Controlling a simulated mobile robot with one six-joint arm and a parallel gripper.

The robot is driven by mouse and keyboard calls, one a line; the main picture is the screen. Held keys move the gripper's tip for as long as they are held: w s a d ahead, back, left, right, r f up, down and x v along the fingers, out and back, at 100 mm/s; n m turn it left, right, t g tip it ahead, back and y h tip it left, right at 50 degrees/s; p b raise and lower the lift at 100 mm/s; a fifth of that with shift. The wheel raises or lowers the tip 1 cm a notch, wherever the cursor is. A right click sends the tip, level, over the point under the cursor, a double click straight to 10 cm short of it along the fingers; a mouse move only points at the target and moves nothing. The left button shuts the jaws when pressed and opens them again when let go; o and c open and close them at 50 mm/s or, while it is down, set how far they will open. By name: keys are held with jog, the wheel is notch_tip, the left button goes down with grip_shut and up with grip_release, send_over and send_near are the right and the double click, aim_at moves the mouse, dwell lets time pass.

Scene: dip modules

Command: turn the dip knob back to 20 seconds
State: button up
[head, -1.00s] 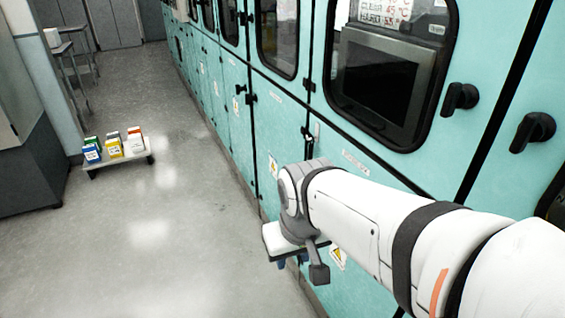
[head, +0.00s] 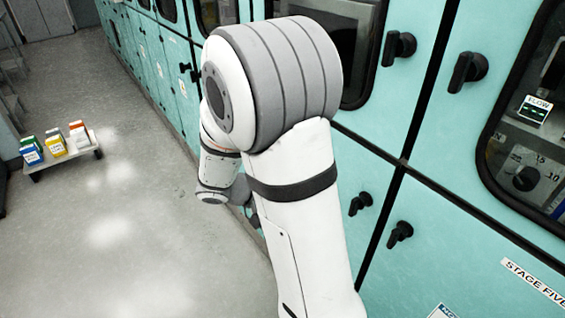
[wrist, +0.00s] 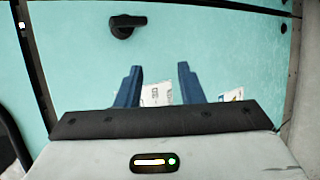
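A dark round dial knob (head: 526,178) sits on a grey panel with printed numbers at the right edge of the head view. In the head view my arm hides most of the gripper.
Teal cabinets (head: 470,180) with black handles (head: 467,70) line the right side. A black handle (wrist: 127,25) shows ahead of my gripper in the wrist view. A low cart (head: 95,153) with several coloured boxes stands at left. The grey floor (head: 130,240) is clear.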

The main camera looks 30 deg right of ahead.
jog(key=w+d+f+n+t+h+b, duration=0.1)
jog(key=w+f+t+h, duration=0.2)
jog(key=w, duration=0.3)
jog(key=w+d+f+n+t+h, duration=0.1)
jog(key=w+f+n+t+h, duration=0.15)
jog(key=w, duration=0.25)
jog(key=w+d+p, duration=0.1)
jog(key=d, duration=0.6)
jog(key=shift+w+f+m+t+h, duration=0.2)
jog(key=shift+f+m+t+h, duration=0.15)
jog(key=shift+c, duration=0.5)
